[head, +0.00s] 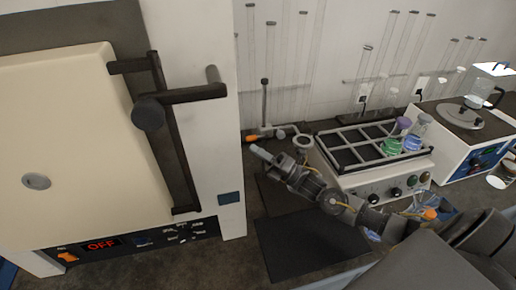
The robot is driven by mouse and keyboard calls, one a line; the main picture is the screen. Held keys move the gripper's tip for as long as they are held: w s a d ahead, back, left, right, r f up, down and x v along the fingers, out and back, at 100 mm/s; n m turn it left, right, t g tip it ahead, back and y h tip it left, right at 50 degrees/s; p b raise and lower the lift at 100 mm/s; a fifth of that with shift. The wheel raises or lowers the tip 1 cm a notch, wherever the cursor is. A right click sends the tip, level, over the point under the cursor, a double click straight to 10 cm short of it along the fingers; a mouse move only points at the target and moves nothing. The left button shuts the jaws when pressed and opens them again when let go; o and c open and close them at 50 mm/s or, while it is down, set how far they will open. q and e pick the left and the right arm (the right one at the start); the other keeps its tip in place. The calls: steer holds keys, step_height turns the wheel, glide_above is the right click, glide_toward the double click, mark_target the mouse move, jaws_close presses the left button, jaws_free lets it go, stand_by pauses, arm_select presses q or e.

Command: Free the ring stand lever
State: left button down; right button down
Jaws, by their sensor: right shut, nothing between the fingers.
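A ring stand stands on the bench behind my gripper, its dark upright rod (264,100) rising beside the oven. Near the rod's foot is a pale horizontal piece with an orange part (251,138) at its left end and a small ring (303,142) to the right. I cannot tell which of these small parts is the lever. My right gripper (258,151) comes in from the lower right, shut and empty. Its tips appear just below the orange part in the picture; I cannot tell whether they touch. My left gripper is out of view.
A large oven (75,150) with a dark door handle fills the left side. A hotplate (460,115) is further right. A dark mat (300,245) lies clear in front.

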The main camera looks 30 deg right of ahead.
steer(key=shift+w+d+r, duration=0.1)
steer(key=shift+w+r, duration=0.1)
steer(key=shift+w, duration=0.05)
stand_by(0.3)
steer(key=shift+m+t+b, duration=0.3)
steer(key=shift+t+b, duration=0.1)
steer(key=shift+b, duration=0.05)
